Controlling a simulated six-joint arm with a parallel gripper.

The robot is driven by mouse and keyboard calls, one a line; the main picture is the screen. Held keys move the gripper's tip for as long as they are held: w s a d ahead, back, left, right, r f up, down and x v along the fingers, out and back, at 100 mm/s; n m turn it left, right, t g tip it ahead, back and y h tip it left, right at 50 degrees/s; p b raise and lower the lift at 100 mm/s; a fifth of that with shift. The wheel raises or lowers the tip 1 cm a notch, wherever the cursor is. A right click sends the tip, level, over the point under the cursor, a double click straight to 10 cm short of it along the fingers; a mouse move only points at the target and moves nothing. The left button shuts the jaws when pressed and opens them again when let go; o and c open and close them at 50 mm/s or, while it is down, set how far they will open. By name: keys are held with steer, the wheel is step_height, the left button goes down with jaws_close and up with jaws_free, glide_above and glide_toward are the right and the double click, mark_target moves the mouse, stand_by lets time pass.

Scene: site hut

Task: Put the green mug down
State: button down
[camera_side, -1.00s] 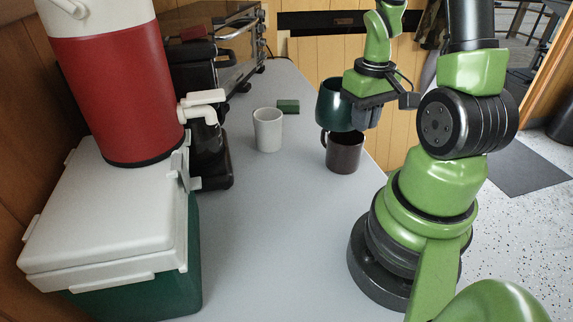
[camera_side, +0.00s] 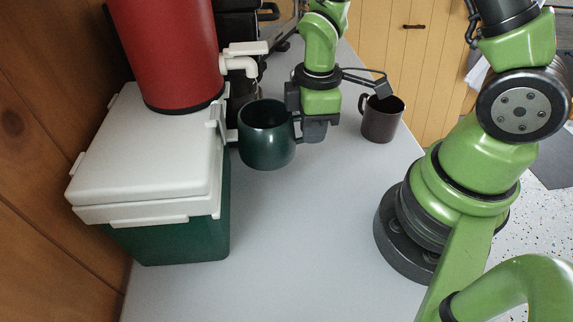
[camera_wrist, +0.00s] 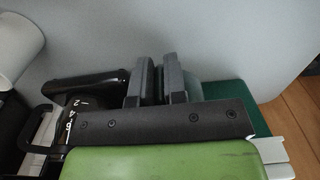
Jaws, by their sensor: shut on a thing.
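The green mug (camera_side: 265,145) is dark green and upright in the side view, beside the right end of the cooler. My gripper (camera_side: 315,130) is at the mug's right side, shut on its handle. The fingers mostly hide the handle. The mug's base is close to the grey bench (camera_side: 290,230), but I cannot tell whether it touches. In the wrist view, my two fingers (camera_wrist: 159,82) are close together. The mug is not clearly distinguishable there.
A green cooler with a white lid (camera_side: 140,150) and a red drink jug (camera_side: 170,50) stand left of the mug. The jug's white tap (camera_side: 240,65) juts out behind it. A dark brown mug (camera_side: 382,122) stands to the right. The front bench is clear.

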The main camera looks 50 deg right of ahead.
steer(key=shift+f, duration=3.25)
steer(key=shift+f, duration=0.1)
steer(key=c, duration=1.2)
jaws_free()
steer(key=shift+o, duration=0.2)
step_height(320, 180, up, 13)
steer(key=shift+d+f, duration=0.1)
steer(key=shift+f, duration=0.1)
steer(key=s+a+r+m+t+y, duration=0.1)
steer(key=s+r+m+t, duration=0.2)
steer(key=r+m, duration=0.3)
steer(key=s+a+r+m+t, duration=0.1)
steer(key=s+r+m+t, duration=0.3)
steer(key=r, duration=0.6)
steer(key=s+m, duration=0.2)
steer(key=m, duration=0.1)
steer(key=shift+s+a+y, duration=0.2)
steer(key=shift+a+y, duration=0.05)
steer(key=shift+y, duration=0.15)
steer(key=shift+r, duration=0.1)
